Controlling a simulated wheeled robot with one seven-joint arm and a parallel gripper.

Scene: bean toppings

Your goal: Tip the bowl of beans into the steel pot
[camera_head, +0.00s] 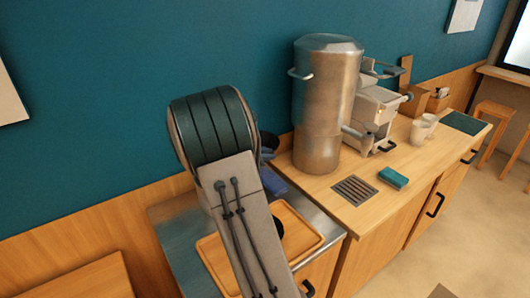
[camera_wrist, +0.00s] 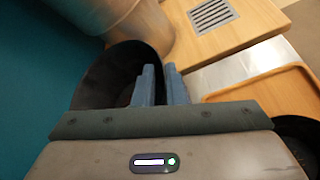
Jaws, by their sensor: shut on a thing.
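A tall steel vessel (camera_head: 325,95), which looks like the steel pot, stands on the wooden counter against the teal wall. Part of its side also shows at the top of the wrist view (camera_wrist: 150,35). A dark bowl (camera_wrist: 108,80) is in front of my wrist camera, beside the steel vessel. My gripper (camera_wrist: 160,85) is shut on the bowl at its right side, with blue fingers. In the head view my arm hides most of the bowl, and only blue finger parts of my gripper (camera_head: 272,182) show. I cannot make out beans in the dark bowl.
A wooden tray (camera_head: 312,238) lies on the steel worktop below, with a dark round thing (camera_head: 278,228) on it. A grey machine (camera_head: 375,110), cups (camera_head: 420,132), a drain grate (camera_head: 355,190) and a teal sponge (camera_head: 393,178) are on the counter.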

